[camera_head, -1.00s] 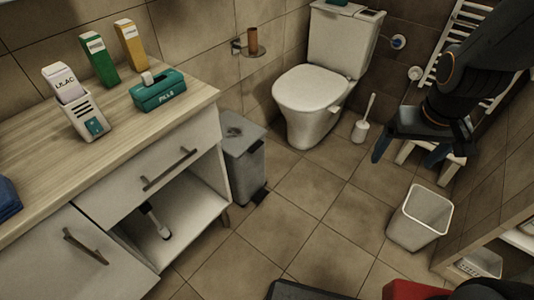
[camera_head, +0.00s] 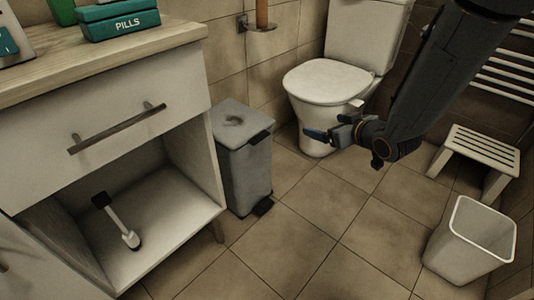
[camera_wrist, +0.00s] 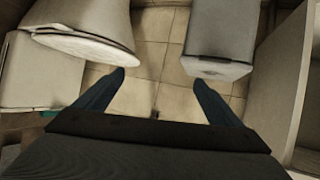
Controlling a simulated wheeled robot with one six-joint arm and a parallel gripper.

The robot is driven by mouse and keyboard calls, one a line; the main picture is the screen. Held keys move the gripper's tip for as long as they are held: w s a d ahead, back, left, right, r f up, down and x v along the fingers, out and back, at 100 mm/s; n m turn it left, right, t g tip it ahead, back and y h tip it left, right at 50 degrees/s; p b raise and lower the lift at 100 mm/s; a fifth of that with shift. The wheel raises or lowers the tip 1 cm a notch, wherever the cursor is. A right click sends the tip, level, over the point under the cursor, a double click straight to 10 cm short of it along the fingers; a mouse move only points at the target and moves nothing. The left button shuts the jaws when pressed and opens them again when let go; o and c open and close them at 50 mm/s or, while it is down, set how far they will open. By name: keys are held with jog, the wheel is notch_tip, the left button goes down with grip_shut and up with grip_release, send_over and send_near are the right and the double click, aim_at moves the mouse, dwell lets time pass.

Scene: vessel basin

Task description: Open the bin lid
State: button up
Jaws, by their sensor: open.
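The grey pedal bin (camera_head: 245,168) stands on the floor against the right side of the cabinet. Its lid (camera_head: 238,124) is shut, with a dark tab at the front right edge. Its black pedal (camera_head: 263,207) is at the base. My gripper (camera_head: 328,126) is open and empty, to the right of the bin and in front of the toilet, apart from both. In the wrist view the bin (camera_wrist: 222,30) is at the upper right, beyond the right finger, and the open fingers (camera_wrist: 160,80) have only floor between them.
The toilet (camera_head: 325,80) stands behind my gripper. The cabinet (camera_head: 105,130) has an open lower compartment holding a brush (camera_head: 122,226). A white waste basket (camera_head: 470,245) and a slatted stool (camera_head: 478,155) are at the right. The floor between bin and basket is clear.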

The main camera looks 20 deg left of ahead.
jog(key=a+f+n+y+b, duration=0.2)
jog(key=a+f+y+b, duration=0.2)
jog(key=a+f+b, duration=0.35)
jog(key=n+g+y+b, duration=0.2)
jog(key=y+b, duration=0.2)
jog(key=b, duration=0.1)
send_near(263, 139)
jog(key=b+x, duration=0.3)
jog(key=x, duration=0.6)
jog(key=shift+g, duration=0.3)
jog(key=shift+f, duration=0.1)
jog(key=c, duration=1.5)
